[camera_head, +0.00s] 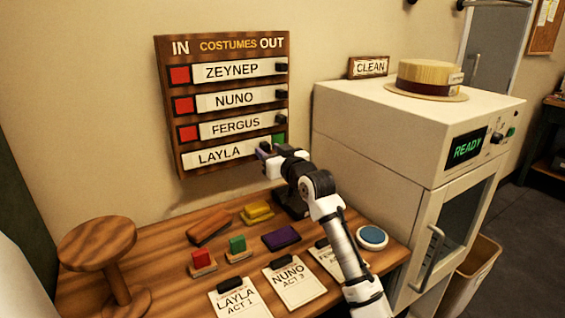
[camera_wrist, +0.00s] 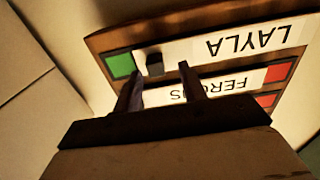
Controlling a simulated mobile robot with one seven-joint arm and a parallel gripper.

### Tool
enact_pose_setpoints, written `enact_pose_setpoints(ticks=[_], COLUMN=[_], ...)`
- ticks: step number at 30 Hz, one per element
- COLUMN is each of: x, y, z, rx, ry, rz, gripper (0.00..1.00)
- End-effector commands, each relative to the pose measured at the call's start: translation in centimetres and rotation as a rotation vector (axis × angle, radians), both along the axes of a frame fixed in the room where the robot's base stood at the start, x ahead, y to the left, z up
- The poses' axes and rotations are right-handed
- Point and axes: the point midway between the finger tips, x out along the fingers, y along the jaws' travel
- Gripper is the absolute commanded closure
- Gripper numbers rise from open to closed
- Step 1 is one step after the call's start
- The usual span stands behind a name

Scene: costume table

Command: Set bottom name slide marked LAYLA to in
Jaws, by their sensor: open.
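The costumes board (camera_head: 222,40) hangs on the wall, with IN at the left and OUT at the right. The bottom white slide marked LAYLA (camera_head: 220,154) sits at the left, IN end of its row; a green square (camera_head: 279,138) shows at its right and no red at its left. In the wrist view the LAYLA slide (camera_wrist: 230,46) appears upside down, with its black knob (camera_wrist: 154,63) beside the green square (camera_wrist: 121,65). My gripper (camera_wrist: 159,72) is open, its fingertips on either side of the knob; I cannot tell whether they touch it.
The slides ZEYNEP (camera_head: 231,70), NUNO (camera_head: 235,101) and FERGUS (camera_head: 235,127) sit to the right, with red squares at their left. Below, the wooden table (camera_head: 165,282) holds cards, stamps and a stool-like stand (camera_head: 97,241). A white cabinet (camera_head: 375,140) stands close to my arm's right.

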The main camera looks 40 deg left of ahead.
Motion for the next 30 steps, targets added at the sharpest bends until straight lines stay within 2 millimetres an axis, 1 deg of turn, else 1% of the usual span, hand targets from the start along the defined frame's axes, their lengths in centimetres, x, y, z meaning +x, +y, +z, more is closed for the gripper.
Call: enact_pose_setpoints(ticks=[1,5,9,12,15,18,21,30], x=[-0.2,-1.3,-2.6,-3.4,-4.1,-4.6,-4.8,-4.9], y=[-0.9,-3.5,-6.5,-8.5,-10.0,-11.0,-11.6,-11.8], z=[-0.3,-0.4,-0.4,-0.3,-0.2,-0.2,-0.2,-0.1], rx=[0.001,0.004,0.002,0.002,0.002,0.001,-0.001,-0.001], ry=[0.001,-0.001,0.000,-0.001,-0.001,0.000,0.000,0.000], rz=[-0.002,-0.002,-0.002,-0.002,0.000,0.000,0.001,0.001], gripper=[0.58,0.58,0.58,0.58,0.58,0.58,0.58,0.58])
